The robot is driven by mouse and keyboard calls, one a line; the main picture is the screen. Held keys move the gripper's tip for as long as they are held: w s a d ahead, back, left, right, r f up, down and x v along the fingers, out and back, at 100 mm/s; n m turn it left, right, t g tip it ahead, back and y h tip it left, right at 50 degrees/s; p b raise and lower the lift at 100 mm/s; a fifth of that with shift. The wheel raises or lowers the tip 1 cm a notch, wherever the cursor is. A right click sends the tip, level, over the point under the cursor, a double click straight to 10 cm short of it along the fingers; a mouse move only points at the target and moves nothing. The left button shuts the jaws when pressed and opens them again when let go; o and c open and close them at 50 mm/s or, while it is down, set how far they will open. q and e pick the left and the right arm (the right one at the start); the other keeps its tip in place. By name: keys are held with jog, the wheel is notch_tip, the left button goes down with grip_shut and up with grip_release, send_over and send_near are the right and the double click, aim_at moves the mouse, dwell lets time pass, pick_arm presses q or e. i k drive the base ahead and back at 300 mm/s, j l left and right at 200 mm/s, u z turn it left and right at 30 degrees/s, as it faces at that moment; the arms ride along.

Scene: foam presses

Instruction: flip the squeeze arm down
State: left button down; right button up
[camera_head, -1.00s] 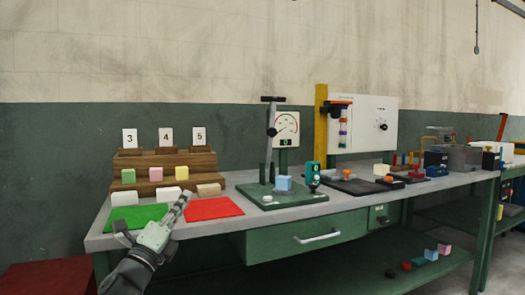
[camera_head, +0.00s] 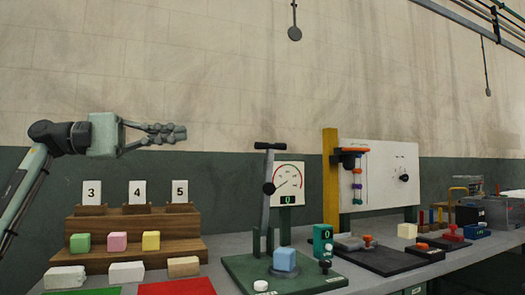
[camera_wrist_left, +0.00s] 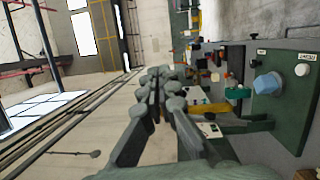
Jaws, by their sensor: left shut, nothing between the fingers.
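The squeeze arm (camera_head: 266,196) is a grey lever with a black T-shaped handle on top. It stands nearly upright on the green press base (camera_head: 240,268) in the head view. A blue foam block (camera_head: 284,259) sits on the base in front of it; the block also shows at the right of the left wrist view (camera_wrist_left: 268,84). My left gripper (camera_head: 180,133) is shut and empty, raised in the air to the left of the handle and slightly higher in the picture, apart from it. Its closed fingers (camera_wrist_left: 160,78) fill the middle of the wrist view. My right gripper is not in view.
A dial gauge (camera_head: 289,184) stands behind the lever, and a green readout (camera_head: 323,243) beside the base. A wooden step rack (camera_head: 130,225) with cards and foam blocks is at left. A yellow post (camera_head: 331,180) and white panel (camera_head: 389,175) stand at right.

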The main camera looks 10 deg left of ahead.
aim_at(269, 189)
jog(key=i, duration=1.2)
